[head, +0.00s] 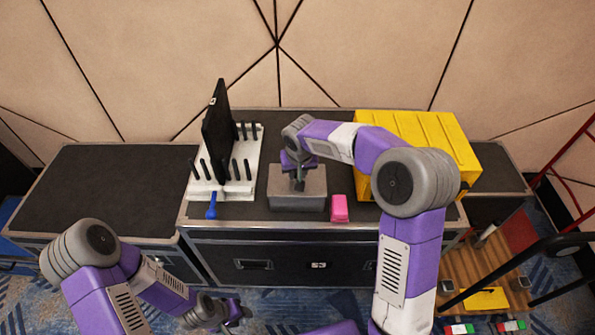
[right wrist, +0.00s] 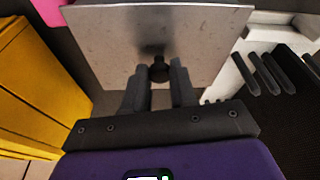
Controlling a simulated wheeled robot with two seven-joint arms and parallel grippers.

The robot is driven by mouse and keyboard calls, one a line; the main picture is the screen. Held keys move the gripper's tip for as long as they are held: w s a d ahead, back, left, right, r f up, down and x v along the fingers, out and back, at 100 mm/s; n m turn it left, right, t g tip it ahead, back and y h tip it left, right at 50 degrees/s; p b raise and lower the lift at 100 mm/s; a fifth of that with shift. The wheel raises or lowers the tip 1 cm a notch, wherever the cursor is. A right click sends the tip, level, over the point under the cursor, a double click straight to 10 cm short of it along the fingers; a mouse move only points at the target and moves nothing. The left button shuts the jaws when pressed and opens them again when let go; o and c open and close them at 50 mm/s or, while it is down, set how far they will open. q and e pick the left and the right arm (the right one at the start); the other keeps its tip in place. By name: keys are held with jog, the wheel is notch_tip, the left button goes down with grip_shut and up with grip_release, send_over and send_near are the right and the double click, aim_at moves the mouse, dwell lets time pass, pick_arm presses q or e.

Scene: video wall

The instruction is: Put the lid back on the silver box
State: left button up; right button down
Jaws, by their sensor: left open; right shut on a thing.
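The silver box (head: 297,202) stands on the middle of the black case top. Its lid (head: 313,184) is a flat grey plate over the box. In the right wrist view the lid (right wrist: 205,45) fills the upper part, with a dark knob (right wrist: 159,71). My right gripper (head: 298,182) is above the box, shut on the lid's knob; its fingers (right wrist: 160,85) are on both sides of it. I cannot tell whether the lid rests on the rim or hangs just over it. My left gripper (head: 236,312) is open and empty, low in front of the case.
A white rack (head: 245,150) with black pegs and an upright black panel (head: 216,132) stands left of the box. A blue-handled tool (head: 211,208) lies in front of it. A pink block (head: 339,209) and a yellow crate (head: 425,140) are at the right. The left case top (head: 95,190) is clear.

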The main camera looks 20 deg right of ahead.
jog(key=shift+c, duration=1.7)
grip_release()
jog(key=shift+r, duration=0.15)
jog(key=shift+r+p, duration=2.65)
jog(key=shift+r, duration=0.8)
grip_shut()
